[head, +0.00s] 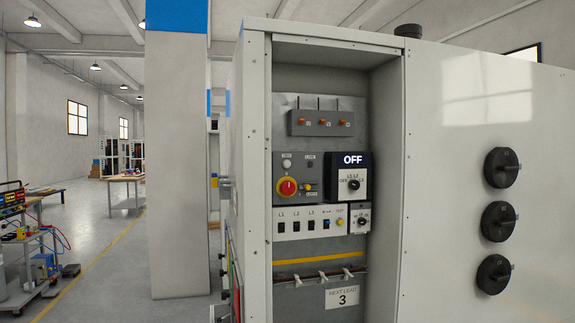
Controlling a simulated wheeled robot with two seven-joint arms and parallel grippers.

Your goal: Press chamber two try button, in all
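A light grey cabinet (254,150) with an open recess stands in front of me. In the recess, a control panel (297,162) carries a red knob on yellow (287,187), a small white round lamp or button (286,163) and a key-like orange part (308,187). Right of it is a black rotary switch (353,184) under a sign reading OFF (353,160). Below, a white strip (297,215) has switches labelled L1, L2, L3, a small blue part (327,226) and a yellow button (340,222). No label reading "try" or "chamber two" is legible. Neither gripper is in view.
Three black round knobs (497,219) stick out of the cabinet's right face. A card reading NEXT LEAD 3 (342,297) sits low in the recess. A pillar (177,160) stands left of the cabinet. A cart (25,240) with equipment is far left; open floor lies between.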

